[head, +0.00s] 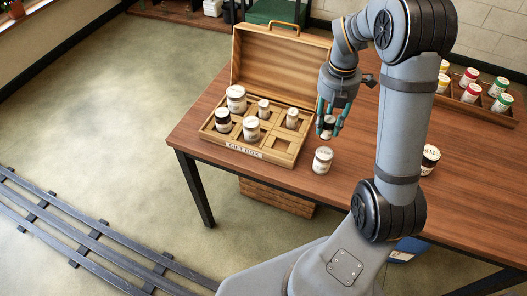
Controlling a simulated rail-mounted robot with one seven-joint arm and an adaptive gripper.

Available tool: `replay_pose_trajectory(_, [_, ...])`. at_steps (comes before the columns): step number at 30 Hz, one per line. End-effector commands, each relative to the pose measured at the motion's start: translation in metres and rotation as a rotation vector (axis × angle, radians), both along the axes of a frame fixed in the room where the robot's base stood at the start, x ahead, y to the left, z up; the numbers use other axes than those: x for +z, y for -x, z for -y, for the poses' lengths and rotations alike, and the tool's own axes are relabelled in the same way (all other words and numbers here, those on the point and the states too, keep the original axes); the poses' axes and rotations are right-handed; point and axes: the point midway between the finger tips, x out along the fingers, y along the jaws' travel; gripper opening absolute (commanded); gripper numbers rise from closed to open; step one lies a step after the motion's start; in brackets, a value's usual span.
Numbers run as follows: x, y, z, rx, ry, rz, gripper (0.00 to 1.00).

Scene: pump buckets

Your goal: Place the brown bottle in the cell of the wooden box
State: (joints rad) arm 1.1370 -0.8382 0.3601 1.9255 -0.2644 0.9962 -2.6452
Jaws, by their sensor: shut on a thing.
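My gripper (329,123) points down over the table just right of the wooden box. Its teal fingers are closed around a small dark bottle with a pale label (328,128). It looks dark brown or black, and the fingers partly hide it. The open wooden box (229,145), labelled "GIFT BOX", has its lid raised at the back. Several white or dark-topped jars stand in its cells. The front right cell (279,145) looks empty. The held bottle is to the right of this cell, outside the box.
A white jar (322,160) stands on the table (365,150) close to the box's front right corner. Another dark-topped jar (430,158) stands right of my arm. A wooden tray (480,108) of colourful-lidded jars is at the back right.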

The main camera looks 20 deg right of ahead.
Motion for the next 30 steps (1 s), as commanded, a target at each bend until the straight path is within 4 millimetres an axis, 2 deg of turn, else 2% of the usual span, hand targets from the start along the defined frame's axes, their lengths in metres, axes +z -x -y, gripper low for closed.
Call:
replay_pose_trajectory(5, [-0.006,-0.009,-0.015,0.015,-0.001,-0.003,0.02])
replay_pose_trajectory(18, [-0.060,-0.077,-0.078,0.016,0.001,-0.003,0.02])
replay_pose_trajectory(25, [-0.073,-0.088,-0.088,0.012,0.000,-0.002,0.02])
replay_pose_trajectory(30, [-0.097,-0.087,-0.087,0.012,0.000,-0.004,0.02])
